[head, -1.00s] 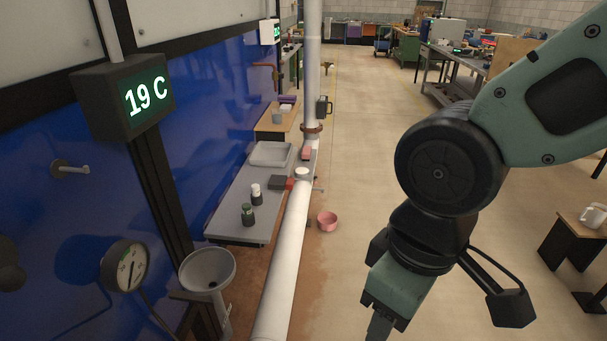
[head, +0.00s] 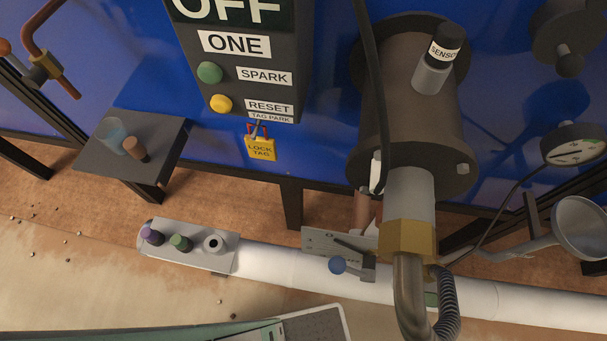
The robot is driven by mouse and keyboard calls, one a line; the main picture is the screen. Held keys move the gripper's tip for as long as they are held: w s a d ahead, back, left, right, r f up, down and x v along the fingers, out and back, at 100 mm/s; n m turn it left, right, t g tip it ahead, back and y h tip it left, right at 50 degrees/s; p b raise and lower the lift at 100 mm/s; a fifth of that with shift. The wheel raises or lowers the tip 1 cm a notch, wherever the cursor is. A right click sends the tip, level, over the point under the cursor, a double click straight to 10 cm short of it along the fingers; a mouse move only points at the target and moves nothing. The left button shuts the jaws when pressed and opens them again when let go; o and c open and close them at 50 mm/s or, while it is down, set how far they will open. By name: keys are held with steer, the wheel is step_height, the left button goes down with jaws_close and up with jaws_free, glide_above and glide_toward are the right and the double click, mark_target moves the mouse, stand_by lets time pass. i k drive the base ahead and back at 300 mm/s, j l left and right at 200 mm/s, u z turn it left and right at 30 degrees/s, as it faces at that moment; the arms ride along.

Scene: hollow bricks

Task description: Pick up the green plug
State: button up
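A green plug (head: 181,242) sits in a grey metal plate (head: 190,261) fixed on top of the white pipe, left of the middle in the head view. A purple plug (head: 151,236) sits to its left on the same plate. A light ring-shaped fitting with a dark hole (head: 213,244) is to its right. My gripper is not in view.
A panel (head: 240,60) with green and yellow buttons and a yellow lock tag (head: 260,149) hangs above. A small dark shelf (head: 165,140) holds two cups.

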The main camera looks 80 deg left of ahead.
mark_target(180, 242)
steer(key=k+l+u, duration=0.1)
steer(key=u, duration=0.3)
steer(key=k+u, duration=0.15)
steer(key=u, duration=0.25)
steer(key=k+l+u, duration=0.1)
steer(key=u, duration=0.3)
steer(key=i+u, duration=0.1)
steer(key=u, duration=0.4)
steer(key=i+u, duration=0.1)
steer(key=u, duration=0.35)
steer(key=i+l+u, duration=0.1)
steer(key=u, duration=0.4)
steer(key=l+u, duration=0.2)
steer(key=u, duration=0.3)
steer(key=i, duration=0.05)
